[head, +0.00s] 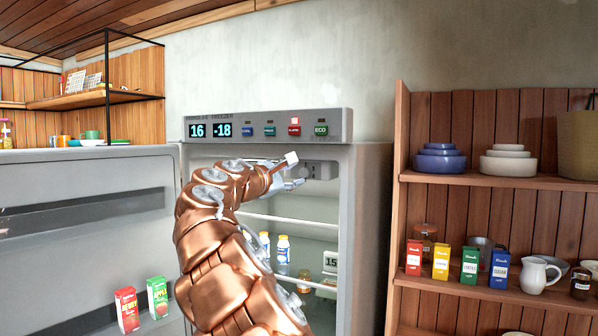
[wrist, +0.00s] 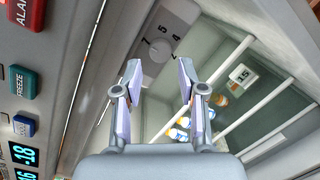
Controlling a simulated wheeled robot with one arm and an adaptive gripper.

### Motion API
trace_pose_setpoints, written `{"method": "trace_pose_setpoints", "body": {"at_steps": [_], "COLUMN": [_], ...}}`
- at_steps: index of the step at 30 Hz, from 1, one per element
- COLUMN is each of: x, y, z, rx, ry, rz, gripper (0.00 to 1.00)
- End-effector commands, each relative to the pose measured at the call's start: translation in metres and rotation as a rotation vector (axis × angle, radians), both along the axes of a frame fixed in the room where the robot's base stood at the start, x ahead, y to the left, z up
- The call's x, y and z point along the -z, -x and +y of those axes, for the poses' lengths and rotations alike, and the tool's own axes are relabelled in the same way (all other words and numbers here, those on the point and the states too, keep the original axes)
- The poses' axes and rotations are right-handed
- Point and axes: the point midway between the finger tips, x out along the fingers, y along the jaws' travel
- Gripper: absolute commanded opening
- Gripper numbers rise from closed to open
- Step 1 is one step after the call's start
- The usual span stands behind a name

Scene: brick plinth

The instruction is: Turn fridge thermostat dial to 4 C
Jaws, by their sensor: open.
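The thermostat dial (wrist: 158,50) is a round grey knob on a pale panel (wrist: 180,15) inside the top of the fridge, in the wrist view. Small digits, including 5 and 4, show beside it; its exact setting is unclear. In the head view the panel (head: 322,171) shows just right of my gripper (head: 296,170). My gripper is open and empty, also in the wrist view (wrist: 158,76). Its fingertips point at the dial, one on either side in the picture, and appear short of it. The fridge display (head: 209,130) reads 16 and -18.
The fridge door (head: 90,190) stands open on the left, with cartons (head: 157,297) on it. Glass shelves, bottles (head: 283,250) and a 15 display (head: 331,261) are inside. Colored buttons (head: 294,127) line the top. A wooden shelf unit (head: 480,181) stands to the right.

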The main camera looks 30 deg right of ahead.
Motion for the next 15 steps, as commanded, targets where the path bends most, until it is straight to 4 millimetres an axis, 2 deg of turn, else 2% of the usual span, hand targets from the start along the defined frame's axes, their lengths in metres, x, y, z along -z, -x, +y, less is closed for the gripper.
{"method": "trace_pose_setpoints", "body": {"at_steps": [6, 15], "x": [-0.001, 0.0], "y": [-0.011, -0.015], "z": [-0.026, -0.037], "rx": [0.001, 0.002], "ry": [-0.002, -0.001], "rz": [0.0, 0.0], "gripper": [0.4, 0.4]}}
